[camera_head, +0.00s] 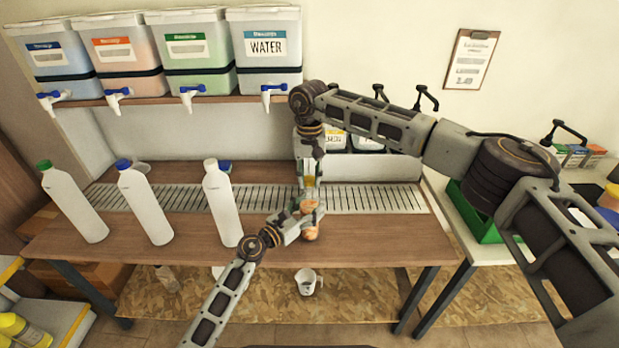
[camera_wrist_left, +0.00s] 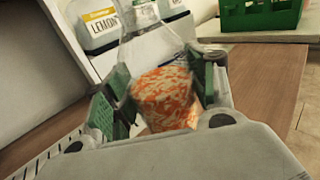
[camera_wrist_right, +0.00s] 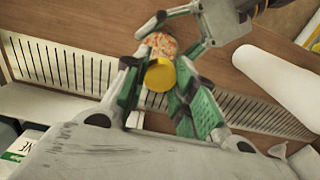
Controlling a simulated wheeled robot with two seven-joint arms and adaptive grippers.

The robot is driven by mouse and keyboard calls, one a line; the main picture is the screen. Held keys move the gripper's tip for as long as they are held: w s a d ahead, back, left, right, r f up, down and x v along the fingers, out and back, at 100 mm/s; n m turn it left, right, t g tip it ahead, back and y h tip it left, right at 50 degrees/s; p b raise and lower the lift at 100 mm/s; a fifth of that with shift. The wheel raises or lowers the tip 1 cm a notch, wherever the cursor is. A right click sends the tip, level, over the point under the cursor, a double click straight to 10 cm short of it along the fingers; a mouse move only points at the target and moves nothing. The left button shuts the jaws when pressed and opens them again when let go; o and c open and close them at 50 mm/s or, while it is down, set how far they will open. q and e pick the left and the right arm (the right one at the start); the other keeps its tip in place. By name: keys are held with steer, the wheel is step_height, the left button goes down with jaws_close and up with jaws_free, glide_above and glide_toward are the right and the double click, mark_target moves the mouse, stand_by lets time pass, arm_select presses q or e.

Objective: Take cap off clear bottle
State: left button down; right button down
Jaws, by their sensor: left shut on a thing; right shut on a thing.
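The clear bottle holds orange-and-white bits; it is in the head view (camera_head: 311,232) above the table's front part and in the left wrist view (camera_wrist_left: 165,98). My left gripper (camera_head: 303,212) is shut around its body from the left. My right gripper (camera_head: 310,188) points down from above it, with its fingers on either side of the yellow cap (camera_wrist_right: 160,75), and is shut on it. In the right wrist view the cap lines up with the bottle (camera_wrist_right: 161,44). I cannot tell whether the cap still touches the bottle's neck.
Three white bottles, with green (camera_head: 75,203), blue (camera_head: 146,205) and white (camera_head: 222,205) caps, stand left on the wooden table (camera_head: 350,249). A metal grate (camera_head: 380,199) runs behind. Several tap drums (camera_head: 265,45) sit above. A white mug (camera_head: 306,282) is below the front edge.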

mark_target(309, 178)
steer(key=shift+r, duration=0.35)
stand_by(0.3)
steer(key=shift+r, duration=1.85)
arm_select(q)
steer(key=shift+c, duration=2)
jaws_free()
steer(key=shift+a, duration=0.1)
steer(key=v, duration=1.2)
